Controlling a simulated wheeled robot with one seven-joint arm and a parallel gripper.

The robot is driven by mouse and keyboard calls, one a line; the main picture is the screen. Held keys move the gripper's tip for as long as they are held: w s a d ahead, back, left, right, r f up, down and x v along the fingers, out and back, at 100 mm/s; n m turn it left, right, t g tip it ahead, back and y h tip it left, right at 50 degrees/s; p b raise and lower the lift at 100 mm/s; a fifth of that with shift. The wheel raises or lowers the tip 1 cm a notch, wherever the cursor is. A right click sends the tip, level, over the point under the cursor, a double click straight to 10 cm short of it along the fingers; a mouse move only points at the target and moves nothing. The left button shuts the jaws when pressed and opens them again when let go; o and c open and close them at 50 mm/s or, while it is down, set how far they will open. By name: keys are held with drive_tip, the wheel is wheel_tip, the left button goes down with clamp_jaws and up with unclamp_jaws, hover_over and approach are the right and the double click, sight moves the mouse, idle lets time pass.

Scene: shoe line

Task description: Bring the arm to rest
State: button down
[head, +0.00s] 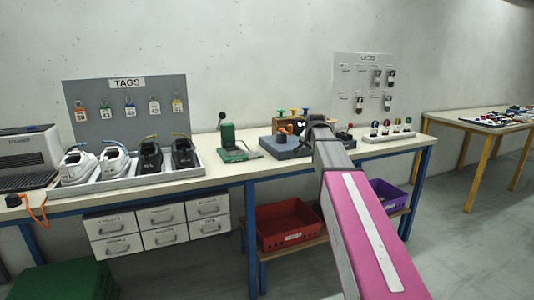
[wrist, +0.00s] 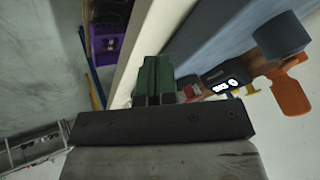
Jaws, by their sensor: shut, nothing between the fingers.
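My arm, with a magenta link, reaches from the lower right over the workbench in the head view. Its grey end lies over the blue-grey block (head: 286,146) in the middle of the bench, and the fingers are hidden there. In the wrist view my gripper (wrist: 154,64) shows as a dark crossbar with dark green fingers together, shut and empty. The bench's pale edge (wrist: 145,32) runs behind the fingers. An orange piece (wrist: 289,95) and a grey-blue cylinder (wrist: 281,36) stand to their right. Whether the gripper touches anything cannot be told.
A shoe tray (head: 133,184) holds several shoes at left, below the tags board (head: 125,108). A green device (head: 233,143) stands left of the block, and a laces board (head: 361,90) behind right. A red bin (head: 290,224) and purple bin (head: 388,195) sit below. Floor at right is clear.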

drive_tip(key=s+f+n+g, duration=0.7)
drive_tip(key=s+f, duration=2.6)
drive_tip(key=f, duration=0.1)
drive_tip(key=shift+a+f, duration=0.2)
drive_tip(key=shift+f, duration=0.05)
